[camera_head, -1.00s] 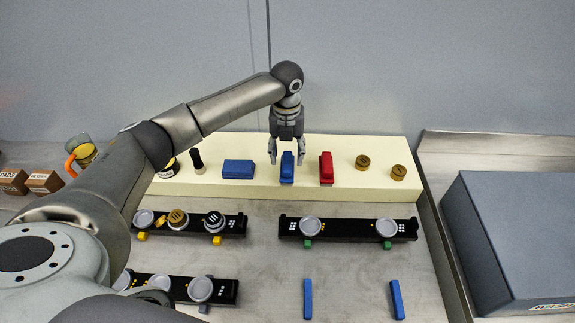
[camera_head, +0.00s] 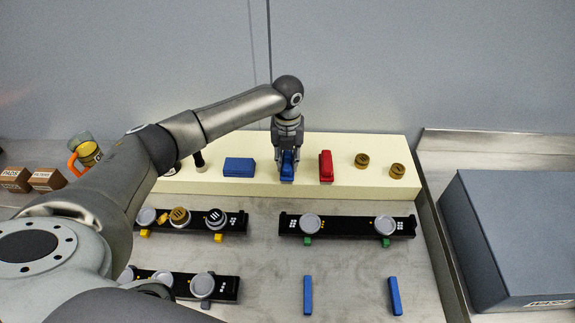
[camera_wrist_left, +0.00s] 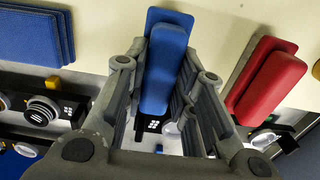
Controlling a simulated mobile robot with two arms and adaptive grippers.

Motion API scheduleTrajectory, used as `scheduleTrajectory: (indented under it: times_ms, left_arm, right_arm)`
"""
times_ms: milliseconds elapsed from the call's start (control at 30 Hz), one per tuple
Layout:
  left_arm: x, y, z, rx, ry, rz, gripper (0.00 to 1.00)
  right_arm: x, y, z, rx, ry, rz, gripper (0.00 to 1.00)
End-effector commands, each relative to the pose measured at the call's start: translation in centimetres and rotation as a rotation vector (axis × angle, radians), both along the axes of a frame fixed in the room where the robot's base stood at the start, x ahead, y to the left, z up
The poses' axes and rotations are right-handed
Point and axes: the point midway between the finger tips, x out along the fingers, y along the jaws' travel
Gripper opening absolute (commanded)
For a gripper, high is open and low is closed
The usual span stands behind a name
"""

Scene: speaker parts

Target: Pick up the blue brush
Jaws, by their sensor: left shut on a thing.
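The blue brush (camera_head: 287,172) stands on the cream shelf block (camera_head: 350,182), between a flat blue pad on its left and a red brush on its right. My left gripper (camera_head: 288,165) is over the blue brush from above, its fingers shut on the brush's sides. In the left wrist view the blue brush (camera_wrist_left: 168,65) lies between the two fingers (camera_wrist_left: 165,100). It appears to rest on the block still. My right gripper is not in view.
The red brush (camera_head: 326,166) stands close on the right, the blue pad (camera_head: 239,167) on the left. Two brass pieces (camera_head: 362,160) are farther right. Black trays (camera_head: 346,226) with round parts and two blue bars (camera_head: 308,294) lie in front. A large grey box (camera_head: 520,235) is at right.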

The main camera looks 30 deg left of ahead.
Motion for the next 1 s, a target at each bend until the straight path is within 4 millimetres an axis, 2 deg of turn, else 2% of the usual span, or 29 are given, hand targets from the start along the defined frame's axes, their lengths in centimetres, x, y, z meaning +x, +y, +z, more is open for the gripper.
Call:
scheduleTrajectory:
  times_ms: [267, 500, 667, 900, 1000]
  left_arm:
    - [0.0, 0.0, 0.2, 0.000, 0.002, 0.000, 0.00]
    - [-0.1, -0.1, 3.0, 0.000, -0.001, -0.001, 0.00]
    - [-1.7, -0.8, 5.1, 0.000, -0.001, -0.002, 0.00]
    - [-4.7, -2.3, 9.1, 0.000, -0.004, -0.004, 0.00]
    - [-6.3, -3.0, 9.6, 0.000, 0.000, -0.004, 0.00]
  right_arm:
    - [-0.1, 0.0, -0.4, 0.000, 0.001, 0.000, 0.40]
    - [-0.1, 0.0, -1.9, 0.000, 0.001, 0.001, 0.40]
    - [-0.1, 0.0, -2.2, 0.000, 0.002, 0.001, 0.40]
    - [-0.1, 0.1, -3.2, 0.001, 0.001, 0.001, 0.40]
    - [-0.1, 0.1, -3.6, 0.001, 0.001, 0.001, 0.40]
